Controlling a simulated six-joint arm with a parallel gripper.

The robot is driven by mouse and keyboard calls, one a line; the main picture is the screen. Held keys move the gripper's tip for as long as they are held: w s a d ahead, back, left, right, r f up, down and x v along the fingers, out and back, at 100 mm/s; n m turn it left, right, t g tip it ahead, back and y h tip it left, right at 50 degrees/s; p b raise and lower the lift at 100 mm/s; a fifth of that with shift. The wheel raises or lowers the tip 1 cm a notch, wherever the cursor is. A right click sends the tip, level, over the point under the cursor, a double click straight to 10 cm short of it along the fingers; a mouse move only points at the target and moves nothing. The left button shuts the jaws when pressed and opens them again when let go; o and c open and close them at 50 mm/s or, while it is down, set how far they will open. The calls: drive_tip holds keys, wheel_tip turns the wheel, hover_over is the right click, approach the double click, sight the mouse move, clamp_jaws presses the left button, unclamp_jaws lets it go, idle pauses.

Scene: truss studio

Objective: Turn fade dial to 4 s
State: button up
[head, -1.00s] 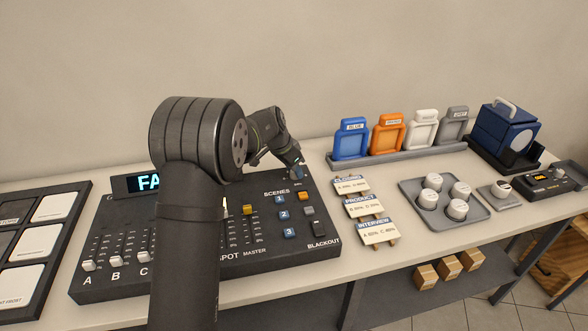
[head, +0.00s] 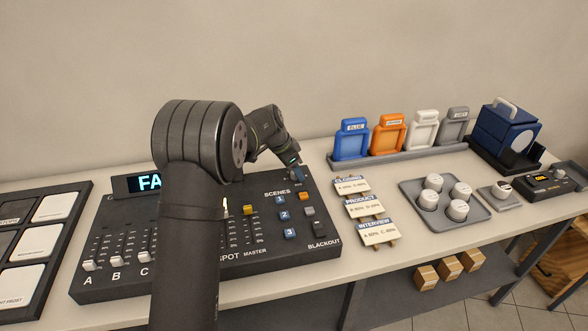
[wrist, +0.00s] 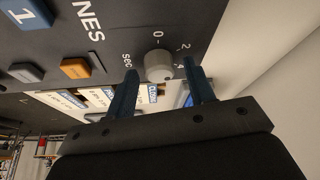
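The fade dial is a small light-grey round knob (wrist: 158,66) on the dark lighting console (head: 262,262). In the wrist view, marks "0" and "2" and a partly hidden "4" stand around it, with "sec" beside it. My gripper (wrist: 161,70) is open, with one dark blue finger on each side of the knob and a visible gap to each. In the head view my gripper (head: 296,173) is over the console's back right corner and hides the dial. The console's display (head: 148,182) shows "FA"; my arm hides the rest.
Cue cards (head: 365,207) lie right of the console. A rack of coloured frames (head: 405,155) stands behind them.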

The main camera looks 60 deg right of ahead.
drive_tip(key=v, duration=1.7)
drive_tip(key=shift+r, duration=0.2)
drive_tip(key=x, duration=1.7)
drive_tip(key=shift+f, duration=0.2)
